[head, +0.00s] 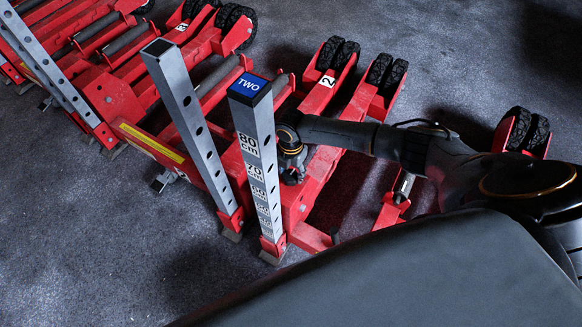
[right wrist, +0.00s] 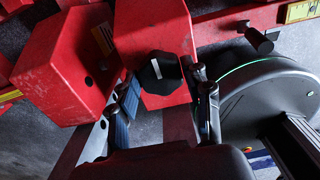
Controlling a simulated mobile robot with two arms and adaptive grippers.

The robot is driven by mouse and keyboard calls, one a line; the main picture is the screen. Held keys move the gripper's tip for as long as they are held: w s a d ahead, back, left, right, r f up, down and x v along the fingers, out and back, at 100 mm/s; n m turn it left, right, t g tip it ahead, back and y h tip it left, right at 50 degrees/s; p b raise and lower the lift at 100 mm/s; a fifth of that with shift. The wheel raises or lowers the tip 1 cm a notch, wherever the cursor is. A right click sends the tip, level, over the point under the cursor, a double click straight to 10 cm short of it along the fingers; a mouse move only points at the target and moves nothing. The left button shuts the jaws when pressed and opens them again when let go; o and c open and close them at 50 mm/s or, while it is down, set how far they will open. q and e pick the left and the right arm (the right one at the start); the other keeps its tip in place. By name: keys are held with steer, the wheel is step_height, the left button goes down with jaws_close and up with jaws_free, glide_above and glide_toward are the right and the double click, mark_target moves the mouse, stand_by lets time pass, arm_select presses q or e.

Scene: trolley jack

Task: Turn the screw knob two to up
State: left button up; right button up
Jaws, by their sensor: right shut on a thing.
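The jack marked 2 is red, with a grey post (head: 257,160) that has a blue TWO cap (head: 250,85) and a printed height scale. My right gripper (head: 291,166) is low beside this post, partly hidden behind it, so its fingertips do not show in the head view. The stripe runs nearly upright in that picture. My left gripper is not in view.
Another grey post (head: 185,115) stands close on the left, and more red jacks (head: 110,95) fill the upper left. Black wheels (head: 387,73) are at the back. A red part (head: 391,211) is under my right arm. The floor at the lower left is clear.

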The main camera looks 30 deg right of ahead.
mark_target(291, 175)
steer(key=shift+s, duration=0.1)
steer(key=o, duration=1.1)
steer(key=shift+o, duration=0.2)
steer(key=shift+r, duration=0.3)
step_height(291, 175, up, 11)
steer(key=shift+r, duration=0.2)
